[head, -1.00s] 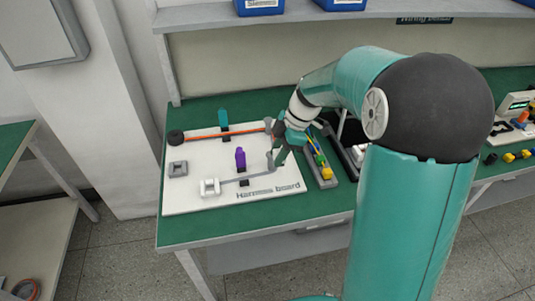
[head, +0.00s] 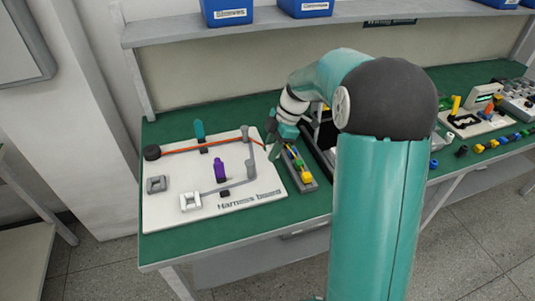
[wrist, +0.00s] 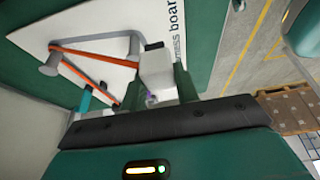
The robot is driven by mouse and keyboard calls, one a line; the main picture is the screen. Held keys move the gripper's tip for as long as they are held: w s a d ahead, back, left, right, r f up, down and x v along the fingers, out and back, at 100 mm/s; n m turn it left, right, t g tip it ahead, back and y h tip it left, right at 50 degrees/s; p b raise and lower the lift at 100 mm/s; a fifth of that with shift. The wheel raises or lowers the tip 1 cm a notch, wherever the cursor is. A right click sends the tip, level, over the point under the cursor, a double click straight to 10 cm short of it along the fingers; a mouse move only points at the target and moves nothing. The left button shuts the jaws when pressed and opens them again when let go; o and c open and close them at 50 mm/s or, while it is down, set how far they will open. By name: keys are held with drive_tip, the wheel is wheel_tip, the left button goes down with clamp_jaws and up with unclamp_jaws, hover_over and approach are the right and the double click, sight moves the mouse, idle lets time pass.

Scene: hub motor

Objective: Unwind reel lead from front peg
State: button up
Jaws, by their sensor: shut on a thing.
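The orange reel lead (head: 195,149) runs from the black reel (head: 152,153) at the board's left to the rear peg (head: 244,131), then right towards my gripper (head: 272,138). In the wrist view the orange lead (wrist: 92,53) bends around a grey peg (wrist: 48,67) and comes back to a pale block (wrist: 157,68) at my fingertips. My gripper (wrist: 163,95) is shut on this lead end, off the board's right edge. The front peg (head: 249,167) stands apart from my fingers, with a grey lead (head: 225,184) beside it. The fingers partly hide the held end.
The white harness board (head: 165,220) carries a purple clip (head: 220,169), a teal clip (head: 199,131) and a white connector (head: 190,201). A grey tray (head: 308,186) with coloured parts lies just right of the board. Blue bins (head: 227,12) stand on the shelf above.

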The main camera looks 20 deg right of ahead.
drive_tip(key=shift+w+d, duration=0.75)
drive_tip(key=shift+w, duration=0.05)
drive_tip(key=w, duration=0.9)
drive_tip(key=shift+d, duration=0.25)
drive_tip(key=shift+w, duration=0.1)
